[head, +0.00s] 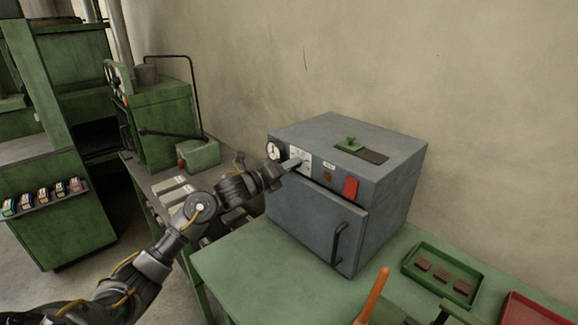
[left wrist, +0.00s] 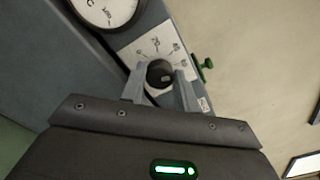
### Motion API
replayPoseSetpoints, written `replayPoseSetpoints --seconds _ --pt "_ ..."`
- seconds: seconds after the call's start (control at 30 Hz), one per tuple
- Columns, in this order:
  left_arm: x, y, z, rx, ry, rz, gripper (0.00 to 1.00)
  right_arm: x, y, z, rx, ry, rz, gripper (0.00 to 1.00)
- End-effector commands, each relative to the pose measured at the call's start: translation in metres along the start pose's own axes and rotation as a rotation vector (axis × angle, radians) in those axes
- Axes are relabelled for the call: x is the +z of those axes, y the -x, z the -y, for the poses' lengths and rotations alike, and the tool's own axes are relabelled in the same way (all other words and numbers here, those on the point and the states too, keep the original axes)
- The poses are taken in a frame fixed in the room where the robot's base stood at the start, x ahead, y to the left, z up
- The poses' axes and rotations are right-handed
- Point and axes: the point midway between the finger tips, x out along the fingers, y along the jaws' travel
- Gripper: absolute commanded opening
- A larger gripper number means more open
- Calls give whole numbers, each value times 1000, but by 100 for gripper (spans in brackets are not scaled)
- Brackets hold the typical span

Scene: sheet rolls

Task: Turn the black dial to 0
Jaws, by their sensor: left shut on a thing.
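A grey oven-like box (head: 310,215) stands on the green table, with a control panel along its upper front. The black dial (left wrist: 160,75) sits on a white scale plate (left wrist: 150,46) with printed numbers, best seen in the left wrist view. My left gripper (left wrist: 160,92) has its two fingers on either side of the dial and is shut on it. In the head view my left gripper (head: 291,164) reaches the panel and hides most of the dial. The dial's exact setting is too small to read. My right gripper is not in view.
A round gauge (head: 273,150) is left of the dial; a red switch (head: 351,188) is to its right. The box door has a black handle (head: 338,243). A green tray (head: 442,274) with brown pieces lies right. Green machines stand left.

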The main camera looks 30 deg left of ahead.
Motion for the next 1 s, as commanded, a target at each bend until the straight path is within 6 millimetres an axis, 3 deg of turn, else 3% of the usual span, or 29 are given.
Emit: replayPoseSetpoints --seconds 1.0 --pt "1 0 0 3 937 0 8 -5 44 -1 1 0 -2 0"
